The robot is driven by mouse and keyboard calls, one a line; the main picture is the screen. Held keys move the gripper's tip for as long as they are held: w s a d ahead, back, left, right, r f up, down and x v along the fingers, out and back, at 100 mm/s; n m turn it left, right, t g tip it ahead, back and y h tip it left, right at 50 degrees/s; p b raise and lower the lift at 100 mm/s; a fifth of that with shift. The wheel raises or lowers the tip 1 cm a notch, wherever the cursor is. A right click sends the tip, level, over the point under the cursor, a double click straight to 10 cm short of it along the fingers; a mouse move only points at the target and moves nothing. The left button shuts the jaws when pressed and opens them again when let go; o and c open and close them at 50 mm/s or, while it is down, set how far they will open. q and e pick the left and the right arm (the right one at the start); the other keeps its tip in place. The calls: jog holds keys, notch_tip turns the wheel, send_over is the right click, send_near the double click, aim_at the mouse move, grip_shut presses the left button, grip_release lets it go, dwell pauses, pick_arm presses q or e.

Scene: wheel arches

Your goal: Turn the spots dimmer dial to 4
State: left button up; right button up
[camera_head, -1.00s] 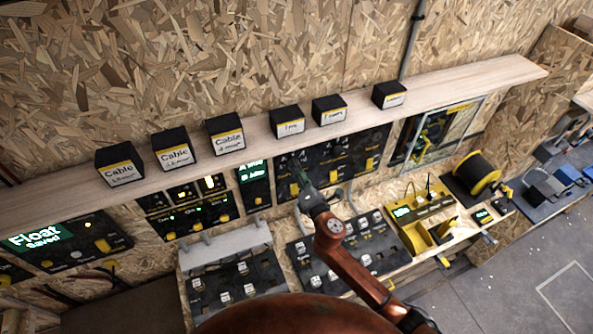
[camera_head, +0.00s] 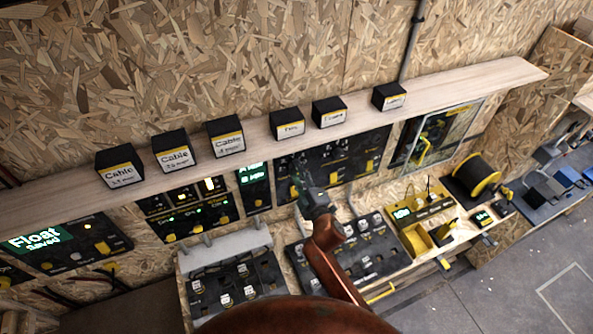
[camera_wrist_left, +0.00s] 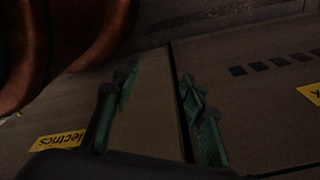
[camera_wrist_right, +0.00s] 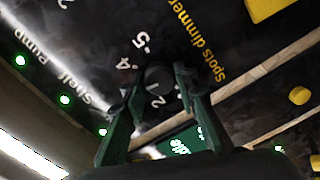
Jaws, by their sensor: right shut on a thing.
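The spots dimmer dial (camera_wrist_right: 159,79) is a dark round knob on a black panel in the right wrist view. Its yellow "Spots dimmer" label (camera_wrist_right: 196,45) and white scale numbers, including 5, 4 and 2, show around it. My right gripper (camera_wrist_right: 155,92) is shut on the dial, with a green finger on either side. Its pointer mark is not clear. In the head view my right gripper (camera_head: 298,182) is at the dark panel (camera_head: 345,158) below the shelf and hides the dial. My left gripper (camera_wrist_left: 158,85) is open and empty in the left wrist view.
A wooden shelf (camera_head: 450,83) with several black boxes runs above the panels. A green-lit display panel (camera_head: 254,186) is left of my right gripper. A lower switch panel (camera_head: 360,250) and a yellow device (camera_head: 420,238) stand below and right. "Electrics" lettering (camera_wrist_left: 62,140) lies below the left gripper.

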jog(key=shift+m+p, duration=1)
jog(key=shift+m, duration=2.6)
jog(key=o, duration=1.2)
jog(key=shift+c, duration=0.2)
